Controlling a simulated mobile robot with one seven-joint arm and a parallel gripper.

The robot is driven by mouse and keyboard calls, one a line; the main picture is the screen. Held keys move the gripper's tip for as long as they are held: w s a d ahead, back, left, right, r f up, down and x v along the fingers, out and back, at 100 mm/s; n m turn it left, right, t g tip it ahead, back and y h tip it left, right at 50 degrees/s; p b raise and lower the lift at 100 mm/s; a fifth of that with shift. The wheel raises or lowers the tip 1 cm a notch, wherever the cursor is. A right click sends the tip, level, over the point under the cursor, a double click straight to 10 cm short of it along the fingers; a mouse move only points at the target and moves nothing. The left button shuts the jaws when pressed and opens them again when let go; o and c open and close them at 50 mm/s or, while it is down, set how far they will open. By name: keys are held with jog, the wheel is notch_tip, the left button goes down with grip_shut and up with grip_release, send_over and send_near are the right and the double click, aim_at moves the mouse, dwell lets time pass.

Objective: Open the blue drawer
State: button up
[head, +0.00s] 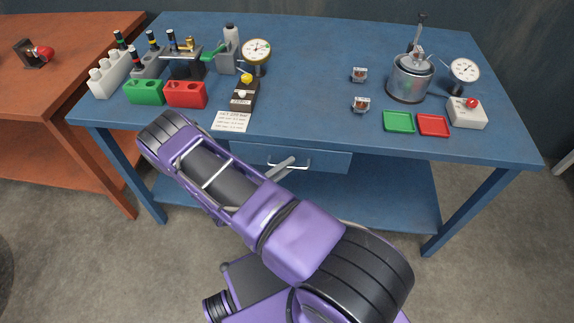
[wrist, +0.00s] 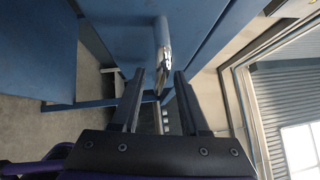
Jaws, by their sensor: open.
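The blue drawer (head: 325,161) sits under the front edge of the blue workbench and looks shut. In the wrist view the handle (wrist: 162,45) runs upright in the picture and lines up with the gap between my fingertips. My gripper (wrist: 161,74) is open, one dark finger on each side of that line, with nothing gripped. In the head view only a grey part of my gripper (head: 281,169) shows at the handle; my arm hides the rest. I cannot tell whether the fingers touch the handle.
The blue workbench (head: 330,60) carries gauges, a metal pot (head: 410,78), red and green trays and coloured blocks. A lower blue shelf (head: 375,199) lies beneath the drawer. An orange table (head: 75,75) stands at the left. Grey floor is open in front of the bench.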

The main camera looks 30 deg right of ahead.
jog(key=shift+d, duration=0.2)
jog(key=shift+c, duration=0.2)
grip_shut()
dwell(1.2)
